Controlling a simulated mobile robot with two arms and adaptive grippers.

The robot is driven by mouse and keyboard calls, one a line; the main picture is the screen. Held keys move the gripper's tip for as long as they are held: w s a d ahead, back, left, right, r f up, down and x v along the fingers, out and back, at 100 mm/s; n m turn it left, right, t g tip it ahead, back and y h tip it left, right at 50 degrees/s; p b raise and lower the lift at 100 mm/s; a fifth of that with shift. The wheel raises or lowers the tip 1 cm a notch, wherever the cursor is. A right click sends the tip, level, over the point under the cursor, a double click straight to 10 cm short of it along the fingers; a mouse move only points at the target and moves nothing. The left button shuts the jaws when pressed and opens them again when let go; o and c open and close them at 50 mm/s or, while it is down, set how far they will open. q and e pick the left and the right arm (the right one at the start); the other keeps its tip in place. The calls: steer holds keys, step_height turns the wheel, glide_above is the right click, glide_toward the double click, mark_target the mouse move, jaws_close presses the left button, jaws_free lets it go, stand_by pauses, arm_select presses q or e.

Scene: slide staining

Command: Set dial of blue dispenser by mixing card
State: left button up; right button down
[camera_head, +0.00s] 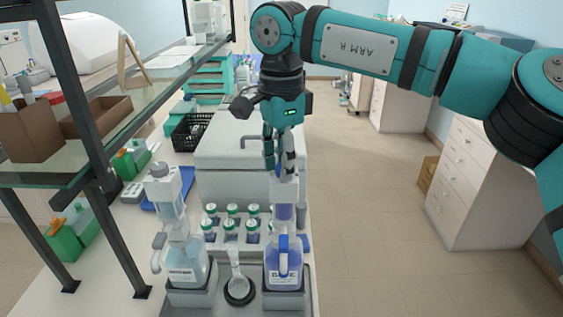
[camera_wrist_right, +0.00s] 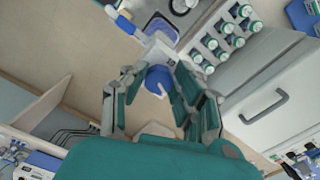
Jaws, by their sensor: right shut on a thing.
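The blue dispenser (camera_head: 284,262) stands upright in a grey holder at the front right of the bench, with a blue spout and a blue-marked label. My right gripper (camera_head: 282,170) points down onto its top from above. In the right wrist view, the blue dial (camera_wrist_right: 158,78) with a white pointer sits between the fingers of my right gripper (camera_wrist_right: 157,84), which is shut on it. The dispenser's body (camera_wrist_right: 160,32) shows beyond it. In the head view the gripper hides the dial. I cannot make out a readable mixing card. My left gripper is not in view.
A second, paler dispenser (camera_head: 187,262) stands to the left in its own holder. A white-handled tool on a round black base (camera_head: 239,291) is between them. Several green-capped bottles (camera_head: 231,229) stand behind, before a white lidded box (camera_head: 240,150). A shelf frame (camera_head: 85,90) borders the left.

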steer(key=shift+w+m, duration=0.15)
steer(key=shift+m, duration=2.05)
steer(key=c, duration=1)
jaws_free()
steer(key=shift+r, duration=0.1)
step_height(320, 180, up, 12)
